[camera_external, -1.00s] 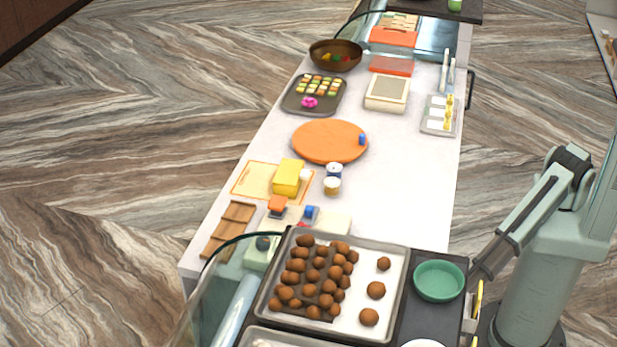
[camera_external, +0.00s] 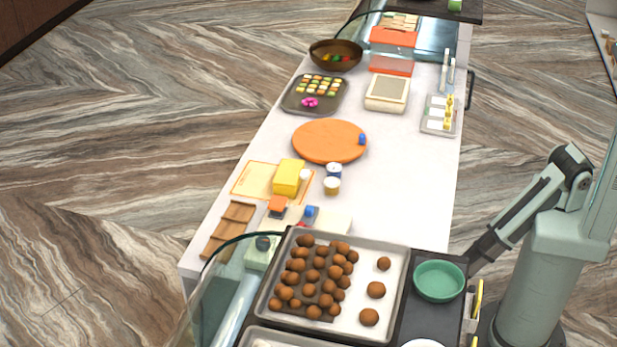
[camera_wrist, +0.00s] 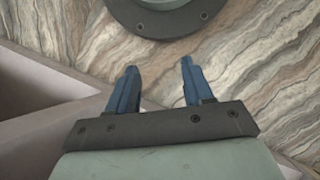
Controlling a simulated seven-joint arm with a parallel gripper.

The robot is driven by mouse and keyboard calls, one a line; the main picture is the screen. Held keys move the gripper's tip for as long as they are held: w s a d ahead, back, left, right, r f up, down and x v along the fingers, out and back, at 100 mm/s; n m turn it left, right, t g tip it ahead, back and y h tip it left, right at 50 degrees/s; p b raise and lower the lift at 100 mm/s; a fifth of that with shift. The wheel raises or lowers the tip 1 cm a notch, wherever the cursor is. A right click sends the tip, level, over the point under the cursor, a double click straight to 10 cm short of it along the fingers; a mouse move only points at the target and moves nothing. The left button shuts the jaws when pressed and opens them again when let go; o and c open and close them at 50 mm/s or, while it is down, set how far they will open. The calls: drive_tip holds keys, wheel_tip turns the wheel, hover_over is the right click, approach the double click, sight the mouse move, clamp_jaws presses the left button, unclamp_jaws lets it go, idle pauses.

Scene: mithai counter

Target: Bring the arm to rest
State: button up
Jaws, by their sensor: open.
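My gripper (camera_wrist: 158,82) shows in the wrist view with its two blue fingers apart and nothing between them. It points down over the brown and cream streaked floor, close to a round grey-green base with a dark flange at the top of that view. In the external view my arm is folded at the right, beside the counter's right edge. The gripper fingers cannot be made out there; the lower end of the arm is near the green bowl (camera_external: 439,281).
A metal tray (camera_external: 401,262) of brown balls stands on the dark near counter, left of the bowl. A curved glass guard (camera_external: 205,300) rises at left. An orange round board (camera_external: 329,141), a yellow block (camera_external: 289,176) and a dark tray (camera_external: 291,101) lie on the white counter (camera_external: 408,205).

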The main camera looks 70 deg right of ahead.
drive_tip(key=s+d+r+m+y, duration=0.1)
drive_tip(key=s+d+r+m, duration=0.1)
drive_tip(key=d, duration=0.3)
drive_tip(key=s+d+r+m+g+y, duration=0.1)
drive_tip(key=s+d+r+m, duration=0.1)
drive_tip(key=d, duration=0.3)
drive_tip(key=s+d+r+m+y, duration=0.1)
drive_tip(key=s+d+r+m, duration=0.1)
drive_tip(key=d, duration=0.4)
drive_tip(key=shift+s+r, duration=0.25)
drive_tip(key=shift+s, duration=0.6)
